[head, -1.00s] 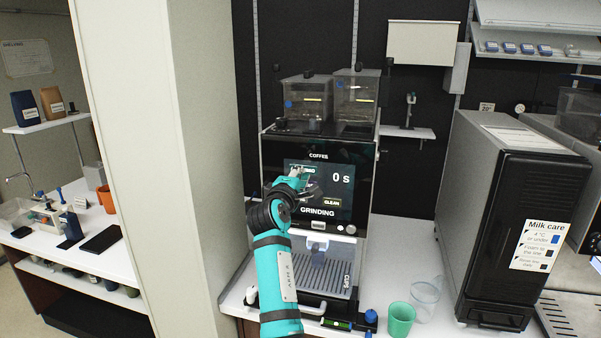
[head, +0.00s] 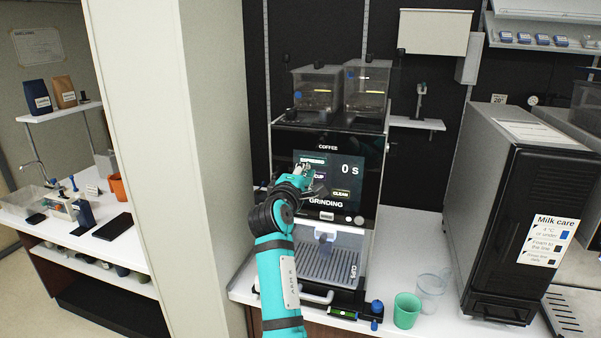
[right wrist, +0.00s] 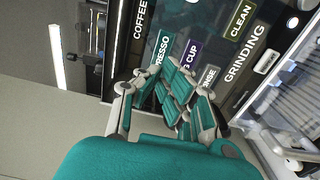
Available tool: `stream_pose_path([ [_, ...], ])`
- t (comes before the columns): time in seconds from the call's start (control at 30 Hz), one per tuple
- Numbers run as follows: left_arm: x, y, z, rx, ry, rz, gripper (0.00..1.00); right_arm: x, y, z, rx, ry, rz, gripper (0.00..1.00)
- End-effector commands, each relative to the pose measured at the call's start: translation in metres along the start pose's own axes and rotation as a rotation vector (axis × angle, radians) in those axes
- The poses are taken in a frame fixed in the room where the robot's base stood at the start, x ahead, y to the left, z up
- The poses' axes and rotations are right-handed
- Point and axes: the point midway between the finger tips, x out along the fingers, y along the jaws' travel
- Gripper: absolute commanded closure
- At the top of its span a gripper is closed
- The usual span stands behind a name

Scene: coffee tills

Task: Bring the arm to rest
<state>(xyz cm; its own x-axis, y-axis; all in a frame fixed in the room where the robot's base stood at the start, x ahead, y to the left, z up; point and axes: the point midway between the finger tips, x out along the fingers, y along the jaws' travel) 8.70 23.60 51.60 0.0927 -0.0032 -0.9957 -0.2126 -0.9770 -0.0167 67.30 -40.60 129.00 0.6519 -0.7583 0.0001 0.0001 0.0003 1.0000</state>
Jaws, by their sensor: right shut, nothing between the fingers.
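My right arm reaches up in front of the coffee machine (head: 372,212) in the head view. Its gripper (head: 306,172) is shut and empty, in front of the machine's lit screen (head: 345,172), which reads "0 s" and "GRINDING". In the right wrist view the shut fingers (right wrist: 180,85) overlap the screen's "ESPRESSO", "CUP" and "RINSE" buttons. I cannot tell whether the fingertips touch the screen. My left gripper is not in view.
A green cup (head: 406,311) and a clear cup (head: 431,290) stand on the counter right of the machine. A black milk fridge (head: 500,225) stands further right. A pale wall panel (head: 165,150) is close on the left. Bean hoppers (head: 317,88) top the machine.

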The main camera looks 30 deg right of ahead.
Motion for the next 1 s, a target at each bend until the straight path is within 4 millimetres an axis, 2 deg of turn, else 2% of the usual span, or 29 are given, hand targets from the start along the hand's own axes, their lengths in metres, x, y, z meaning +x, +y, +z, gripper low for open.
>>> stream_pose_path([
  [0.27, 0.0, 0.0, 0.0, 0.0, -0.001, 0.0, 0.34, -0.001, -0.004, 0.001, 0.005, 0.0, -0.006, 1.0],
  [0.37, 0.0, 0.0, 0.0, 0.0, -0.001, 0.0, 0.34, -0.006, -0.028, 0.01, 0.046, 0.002, -0.044, 1.0],
  [0.47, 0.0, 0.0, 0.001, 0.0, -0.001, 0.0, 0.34, -0.022, -0.077, 0.028, 0.138, 0.011, -0.132, 1.0],
  [0.57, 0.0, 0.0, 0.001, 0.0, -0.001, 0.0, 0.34, -0.054, -0.14, 0.049, 0.27, 0.026, -0.268, 1.0],
  [0.6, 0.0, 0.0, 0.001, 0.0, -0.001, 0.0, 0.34, -0.071, -0.164, 0.057, 0.323, 0.032, -0.33, 1.0],
  [0.67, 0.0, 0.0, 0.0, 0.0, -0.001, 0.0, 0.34, -0.099, -0.199, 0.068, 0.394, 0.037, -0.431, 1.0],
  [0.7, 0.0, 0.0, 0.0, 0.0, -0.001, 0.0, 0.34, -0.119, -0.221, 0.076, 0.437, 0.037, -0.503, 1.0],
  [0.77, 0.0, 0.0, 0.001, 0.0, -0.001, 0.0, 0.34, -0.153, -0.251, 0.087, 0.494, 0.033, -0.615, 1.0],
  [0.8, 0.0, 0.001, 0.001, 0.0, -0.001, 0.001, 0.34, -0.176, -0.269, 0.094, 0.525, 0.027, -0.69, 1.0],
  [0.9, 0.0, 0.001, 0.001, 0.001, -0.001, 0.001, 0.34, -0.231, -0.302, 0.111, 0.583, 0.001, -0.864, 1.0],
  [1.0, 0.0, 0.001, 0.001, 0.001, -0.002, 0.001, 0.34, -0.275, -0.321, 0.124, 0.616, -0.03, -0.995, 1.0],
])
